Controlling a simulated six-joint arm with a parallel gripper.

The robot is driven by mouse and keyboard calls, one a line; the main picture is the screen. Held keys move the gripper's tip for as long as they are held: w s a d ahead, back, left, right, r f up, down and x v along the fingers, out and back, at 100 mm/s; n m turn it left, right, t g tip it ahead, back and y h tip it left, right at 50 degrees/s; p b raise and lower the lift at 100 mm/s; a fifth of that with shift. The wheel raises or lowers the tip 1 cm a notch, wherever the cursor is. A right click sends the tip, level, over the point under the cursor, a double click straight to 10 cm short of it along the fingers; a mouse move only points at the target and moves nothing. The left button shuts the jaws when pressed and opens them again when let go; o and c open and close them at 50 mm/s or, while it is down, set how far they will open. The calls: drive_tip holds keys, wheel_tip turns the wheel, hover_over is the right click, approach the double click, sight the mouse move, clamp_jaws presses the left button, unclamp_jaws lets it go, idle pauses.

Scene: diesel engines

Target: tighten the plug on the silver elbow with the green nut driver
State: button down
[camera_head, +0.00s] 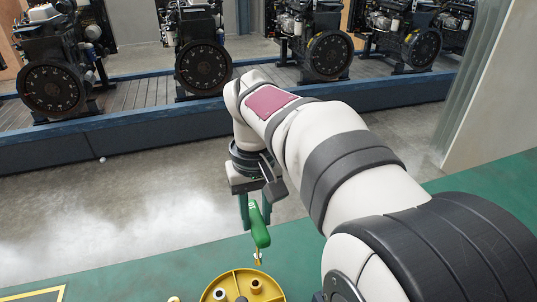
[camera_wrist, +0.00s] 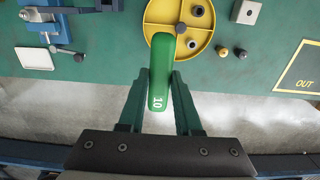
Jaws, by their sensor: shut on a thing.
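My gripper (camera_head: 255,218) is shut on the green nut driver (camera_head: 260,232), whose thick handle hangs a little tilted between the fingers. Its short metal tip points down, just above the far rim of a yellow tray in the head view. In the wrist view the green handle (camera_wrist: 158,85), marked 10, lies between my two fingers (camera_wrist: 160,76) and hides the driver's lower end. I cannot make out the silver elbow or its plug for certain in either view.
The round yellow tray (camera_wrist: 169,12) has dividers and holds a few small fittings. Beside it lie two small round pieces (camera_wrist: 232,53) and a grey block (camera_wrist: 246,11). A blue vise (camera_wrist: 43,17) and white pad (camera_wrist: 34,56) are left. Yellow lines mark an OUT area (camera_wrist: 305,85).

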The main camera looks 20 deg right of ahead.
drive_tip(key=w+d+r+m, duration=0.2)
drive_tip(key=d+r+m, duration=0.1)
drive_tip(key=d, duration=1.4)
drive_tip(key=s+d+r+m, duration=0.1)
drive_tip(key=s+d+m, duration=0.15)
drive_tip(key=d, duration=0.65)
drive_tip(key=s+d+m, duration=0.1)
drive_tip(key=s+d, duration=0.3)
drive_tip(key=d, duration=0.5)
wheel_tip(320, 180, down, 7)
drive_tip(key=shift+f, duration=0.2)
drive_tip(key=shift+s+a+f+n, duration=0.1)
drive_tip(key=shift+a+f+n, duration=0.05)
drive_tip(key=shift+f+n, duration=0.15)
drive_tip(key=shift+f, duration=0.65)
